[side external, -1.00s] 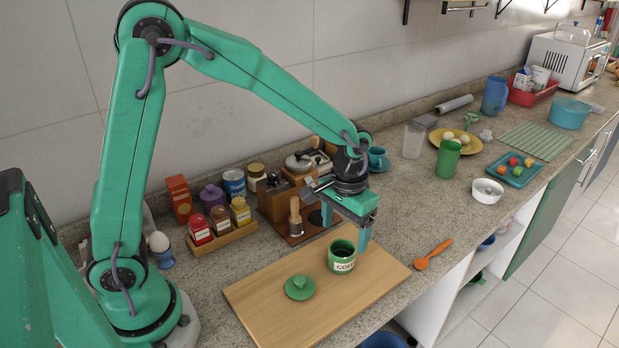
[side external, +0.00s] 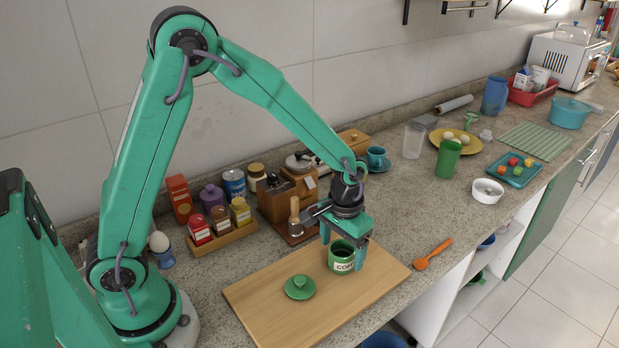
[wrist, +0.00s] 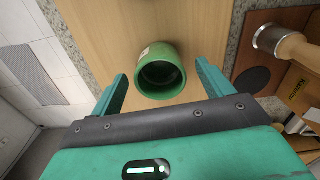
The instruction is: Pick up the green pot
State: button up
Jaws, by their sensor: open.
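The green pot (side external: 342,256) is a small open jar with a pale label, standing upright on the wooden cutting board. Its dark inside shows in the wrist view, where the pot (wrist: 160,70) lies ahead of the fingertips, between their lines. My gripper (side external: 342,253) is open and points down over the pot, with one finger at each side of it in the side view. In the wrist view my gripper (wrist: 160,80) shows a gap between each finger and the pot. The green lid (side external: 300,287) lies on the board to the left of the pot.
The cutting board (side external: 262,298) lies near the counter's front edge. An orange spoon (side external: 433,254) lies to its right. A coffee grinder (side external: 290,195) and a spice tray (side external: 222,240) stand behind.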

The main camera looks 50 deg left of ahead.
jog(key=shift+f, duration=1.05)
jog(key=c, duration=1.2)
jog(key=shift+o, duration=0.2)
jog(key=shift+r, duration=0.2)
jog(key=shift+r, duration=0.55)
jog(key=r, duration=0.3)
jog(key=shift+s+d+r, duration=0.1)
jog(key=shift+s+d, duration=0.05)
jog(key=shift+d, duration=0.15)
jog(key=s+d+r, duration=0.6)
jog(key=s+d, duration=0.1)
jog(key=d, duration=0.1)
jog(key=shift+s+r, duration=0.2)
jog(key=shift+s, duration=0.1)
